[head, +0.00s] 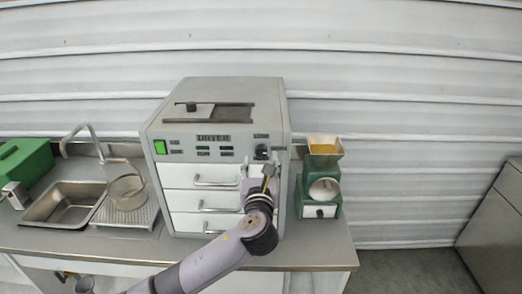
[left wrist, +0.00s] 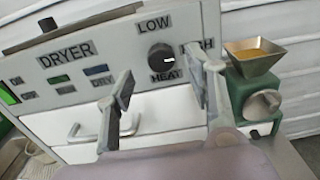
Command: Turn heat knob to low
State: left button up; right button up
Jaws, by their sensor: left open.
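The heat knob (left wrist: 161,57) is a round black knob on the dryer's grey front panel, with LOW above it, HEAT below and a partly hidden HIGH label to its right. A pale mark shows on the knob's right half. In the head view the knob (head: 262,152) is at the panel's upper right. My left gripper (head: 257,171) is open in front of the dryer, just below the knob. In the left wrist view its fingers (left wrist: 158,76) stand on either side of the knob, apart from it in the picture. Contact cannot be seen. My right gripper is not in view.
The dryer (head: 180,132) has drawers with bar handles below the panel. A green grinder (head: 309,190) with a yellow-filled hopper (head: 324,147) stands close on the right. A sink (head: 62,203) and a green box (head: 24,163) are on the left. The counter's right end is bare.

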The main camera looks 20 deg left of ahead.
aim_at(261, 152)
pick_arm(q)
jog(key=shift+p+x, duration=0.4)
jog(key=shift+x, duration=1.65)
jog(key=c, duration=1.2)
jog(key=shift+o, duration=0.2)
